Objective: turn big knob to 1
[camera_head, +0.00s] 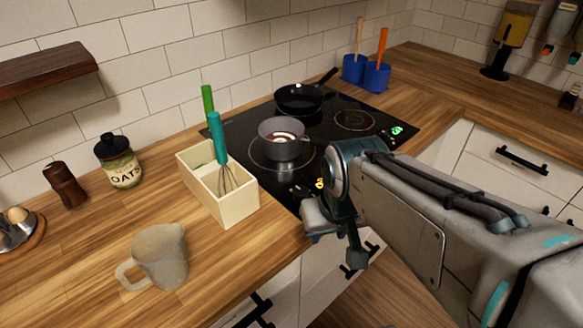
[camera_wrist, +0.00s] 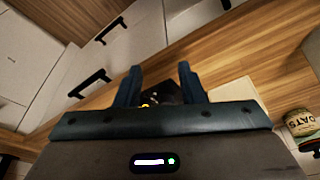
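The black cooktop (camera_head: 240,130) is set in the wooden counter. A yellow lit mark (camera_head: 320,183) shows near its front edge beside a small dark knob-like shape (camera_head: 301,190). A green lit mark (camera_head: 397,130) glows at its right end, near more small dark shapes. Which shape is the big knob, and its setting, I cannot tell. My gripper (camera_wrist: 160,72) is open and appears empty, over the counter's front edge by the yellow mark. In the wrist view, the yellow mark (camera_wrist: 145,105) and part of the dark cooktop show between the fingers. My arm hides part of the cooktop's front.
A grey saucepan (camera_head: 284,140) and a black frying pan (camera_head: 300,97) stand on the cooktop. A cream box (camera_head: 228,205) with a whisk stands to its left. A mug (camera_head: 160,258) and an oats jar (camera_head: 118,162) are farther left. Drawer handles (camera_head: 523,160) project below the counter.

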